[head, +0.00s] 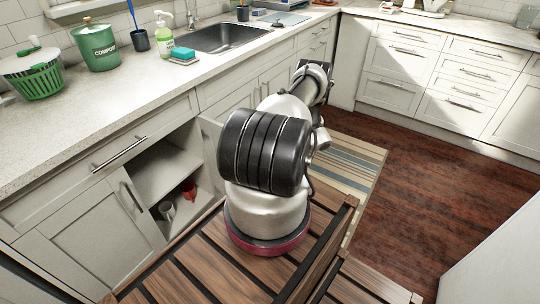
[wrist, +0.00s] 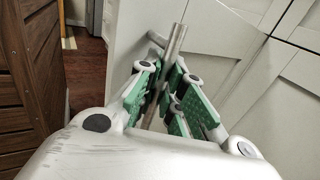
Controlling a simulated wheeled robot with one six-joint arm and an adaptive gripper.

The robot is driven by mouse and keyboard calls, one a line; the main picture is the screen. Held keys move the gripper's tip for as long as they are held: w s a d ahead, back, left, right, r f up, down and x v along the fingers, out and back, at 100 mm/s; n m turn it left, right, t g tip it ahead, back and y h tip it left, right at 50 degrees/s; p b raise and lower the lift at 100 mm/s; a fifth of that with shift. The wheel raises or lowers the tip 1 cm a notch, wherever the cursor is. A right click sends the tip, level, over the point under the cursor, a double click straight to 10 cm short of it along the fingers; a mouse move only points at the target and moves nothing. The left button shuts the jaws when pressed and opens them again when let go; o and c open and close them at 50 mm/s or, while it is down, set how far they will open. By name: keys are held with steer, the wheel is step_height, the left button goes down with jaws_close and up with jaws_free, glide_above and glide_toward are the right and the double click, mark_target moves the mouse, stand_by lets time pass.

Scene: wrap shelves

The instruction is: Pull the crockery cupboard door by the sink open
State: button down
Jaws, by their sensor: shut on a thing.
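The cupboard by the sink stands partly open in the head view. Its inner shelf (head: 160,172) shows, with a red mug (head: 188,190) and a grey mug (head: 167,210) low inside. A strip of the pale door (head: 211,132) shows at the right of the opening; my arm hides the rest. In the wrist view the door (wrist: 130,42) stands out at an angle from the cabinet fronts. My gripper (wrist: 168,100) has its green-padded fingers on both sides of the metal bar handle (wrist: 178,42) and is shut on it. The head view hides the gripper.
The sink (head: 222,38) is in the counter above. A green compost bin (head: 96,45), a basket (head: 35,80) and a soap bottle (head: 165,42) stand on the counter. A striped rug (head: 350,170) and clear wooden floor (head: 410,190) lie right of my arm.

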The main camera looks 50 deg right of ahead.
steer(key=shift+s, duration=0.1)
steer(key=c, duration=1.5)
jaws_free()
steer(key=v, duration=0.7)
steer(key=shift+s+d, duration=0.1)
steer(key=shift+d, duration=0.1)
